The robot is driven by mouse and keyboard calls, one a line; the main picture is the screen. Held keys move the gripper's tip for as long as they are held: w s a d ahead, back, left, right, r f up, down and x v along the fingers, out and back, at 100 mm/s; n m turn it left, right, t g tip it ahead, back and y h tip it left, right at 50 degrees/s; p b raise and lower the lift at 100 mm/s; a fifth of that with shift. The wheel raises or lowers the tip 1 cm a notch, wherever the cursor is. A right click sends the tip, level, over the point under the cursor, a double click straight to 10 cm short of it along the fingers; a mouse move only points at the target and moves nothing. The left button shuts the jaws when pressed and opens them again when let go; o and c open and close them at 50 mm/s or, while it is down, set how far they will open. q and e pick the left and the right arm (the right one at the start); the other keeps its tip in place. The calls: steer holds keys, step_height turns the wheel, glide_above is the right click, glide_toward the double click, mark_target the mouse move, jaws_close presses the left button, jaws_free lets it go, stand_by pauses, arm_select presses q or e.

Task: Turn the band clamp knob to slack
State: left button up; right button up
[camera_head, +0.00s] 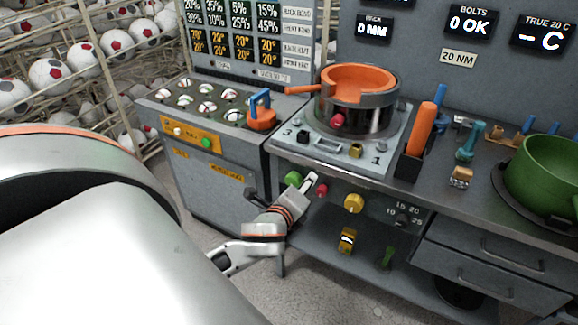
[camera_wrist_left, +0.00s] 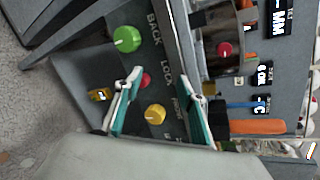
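The front panel of the press bench carries a green knob (camera_head: 293,178), a red knob (camera_head: 321,190) and a yellow knob (camera_head: 353,203). Another red knob (camera_head: 338,120) sits on the metal drum under the orange pan-shaped top. I cannot tell from the labels which is the band clamp knob. My left gripper (camera_head: 306,184) is in front of the panel, by the green and red knobs. In the left wrist view my left gripper (camera_wrist_left: 160,76) is open and empty. The panel's red knob (camera_wrist_left: 145,80) and yellow knob (camera_wrist_left: 155,114) show between its fingers. My right gripper is not in view.
An orange-handled tool (camera_head: 422,128) stands in a black holder on the bench, and a green pot (camera_head: 545,170) is at right. An open shelf (camera_head: 335,245) lies below the panel.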

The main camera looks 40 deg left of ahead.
arm_select(q)
steer(key=s+d+f+n+g, duration=0.2)
steer(key=s+f+n+g, duration=0.1)
steer(key=s+f+n, duration=0.4)
steer(key=shift+s+d, duration=0.25)
steer(key=shift+s, duration=0.35)
steer(key=s+d+f+n+h, duration=0.3)
steer(key=d+f+n+h, duration=0.1)
steer(key=d+f, duration=0.4)
steer(key=s+d+f+n+h, duration=0.3)
steer(key=s+d+f+n, duration=0.1)
steer(key=d+f, duration=0.3)
steer(key=shift+s+d+f+n+t+h, duration=0.2)
steer(key=shift+d+f+n+t+h, duration=0.15)
steer(key=shift+d, duration=0.3)
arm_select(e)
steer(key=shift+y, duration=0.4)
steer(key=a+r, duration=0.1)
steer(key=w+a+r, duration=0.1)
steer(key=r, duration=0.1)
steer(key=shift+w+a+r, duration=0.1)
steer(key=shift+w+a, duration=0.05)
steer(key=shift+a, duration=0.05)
